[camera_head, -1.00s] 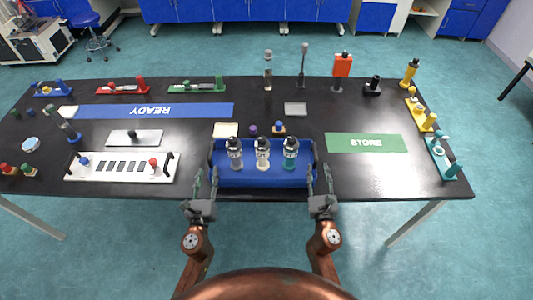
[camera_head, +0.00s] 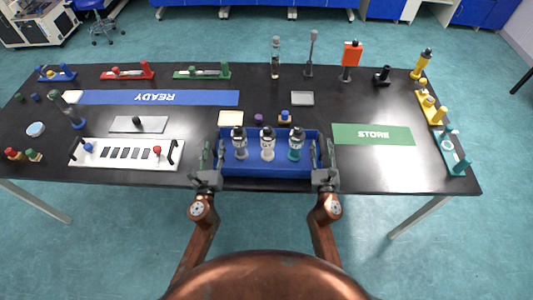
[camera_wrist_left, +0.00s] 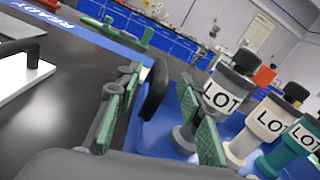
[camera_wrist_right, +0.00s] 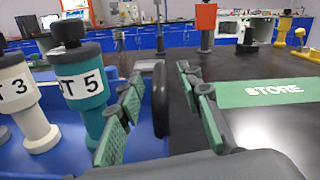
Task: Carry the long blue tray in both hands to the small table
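The long blue tray (camera_head: 268,170) lies on the black table near its front edge, with a black handle at each end. Three bottles labelled LOT stand in it: grey (camera_head: 239,144), white (camera_head: 267,144) and teal (camera_head: 296,146). My left gripper (camera_head: 212,158) is open at the tray's left end; in the left wrist view its green-padded fingers stand either side of the left handle (camera_wrist_left: 155,90). My right gripper (camera_head: 324,158) is open at the right end, its fingers either side of the right handle (camera_wrist_right: 160,98). Contact with either handle cannot be told. The small table is not identifiable.
A white panel with handles (camera_head: 126,153) lies left of the tray. A green STORE mat (camera_head: 373,135) lies to the right, a blue READY strip (camera_head: 158,98) behind left. Small blocks (camera_head: 285,117) and a cream plate (camera_head: 231,118) sit just behind the tray.

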